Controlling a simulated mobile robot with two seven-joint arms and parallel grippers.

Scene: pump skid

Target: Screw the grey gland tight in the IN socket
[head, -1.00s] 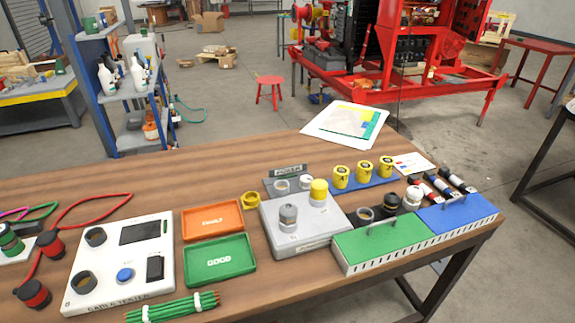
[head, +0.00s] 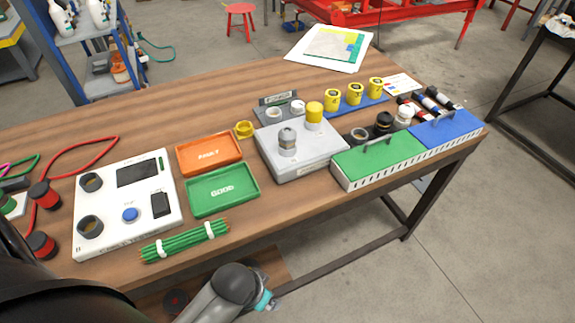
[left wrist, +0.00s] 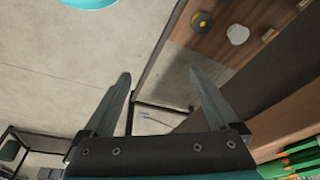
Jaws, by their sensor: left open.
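The grey gland (head: 287,141) stands upright on the left part of the light grey box (head: 297,168), over a socket its body hides. I cannot read the IN label or tell how deep the gland sits. A yellow gland (head: 314,115) stands behind it on the same box. In the left wrist view my left gripper (left wrist: 160,78) is open and empty, fingers apart, with no gland between them. In the head view one of my arm links shows below the table's front edge, away from the box. My right gripper is not in view.
Left of the box lie an orange tray (head: 208,146), a green tray (head: 250,204) and a green cable bundle (head: 185,240). A green-topped case (head: 380,165) and blue-topped case (head: 446,129) stand to the right. A white tester (head: 125,237) stands at left.

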